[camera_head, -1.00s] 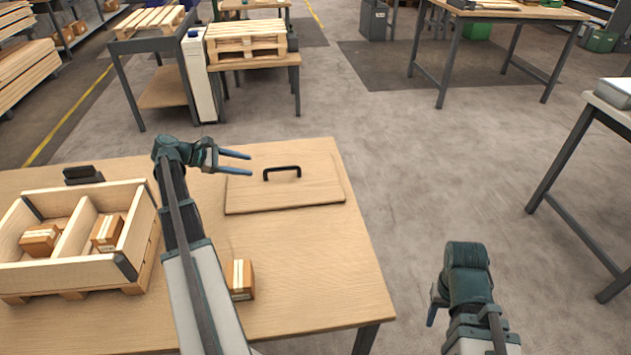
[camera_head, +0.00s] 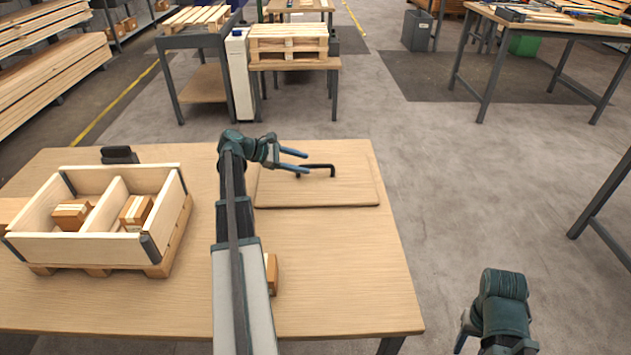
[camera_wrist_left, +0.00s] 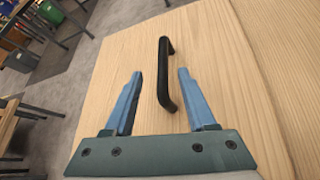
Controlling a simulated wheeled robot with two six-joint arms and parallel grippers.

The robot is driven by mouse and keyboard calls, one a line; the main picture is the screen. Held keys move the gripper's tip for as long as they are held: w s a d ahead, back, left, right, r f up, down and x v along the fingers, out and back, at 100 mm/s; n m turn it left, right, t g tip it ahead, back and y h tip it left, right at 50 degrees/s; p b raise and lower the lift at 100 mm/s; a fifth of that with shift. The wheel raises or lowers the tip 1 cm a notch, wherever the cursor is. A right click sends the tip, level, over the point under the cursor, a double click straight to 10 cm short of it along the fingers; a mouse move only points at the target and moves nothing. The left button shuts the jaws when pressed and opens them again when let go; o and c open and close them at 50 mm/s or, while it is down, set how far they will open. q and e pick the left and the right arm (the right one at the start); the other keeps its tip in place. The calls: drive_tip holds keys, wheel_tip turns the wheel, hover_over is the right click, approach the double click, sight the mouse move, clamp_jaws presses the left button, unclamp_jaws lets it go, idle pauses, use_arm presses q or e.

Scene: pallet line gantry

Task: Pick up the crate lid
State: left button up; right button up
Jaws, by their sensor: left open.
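The crate lid (camera_head: 345,190) is a flat wooden panel lying on the table, right of the crate. Its black bar handle (camera_head: 318,167) stands on top. Contact does not show. The lid (camera_wrist_left: 225,75) fills much of that view. My right gripper (camera_head: 463,335) is low at the right, its fingers mostly hidden.
The wooden crate (camera_head: 95,250) with two compartments holds small cartons on the table's left (camera_head: 340,290). Another carton (camera_head: 271,273) is partly behind my left arm. A black object (camera_head: 119,154) sits behind the crate.

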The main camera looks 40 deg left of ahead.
sight(312, 165)
use_arm(q)
drive_tip(key=b+x, duration=0.2)
drive_tip(key=x, duration=0.3)
drive_tip(key=shift+d, duration=0.3)
clamp_jaws()
drive_tip(key=shift+r, duration=0.1)
idle(1.1)
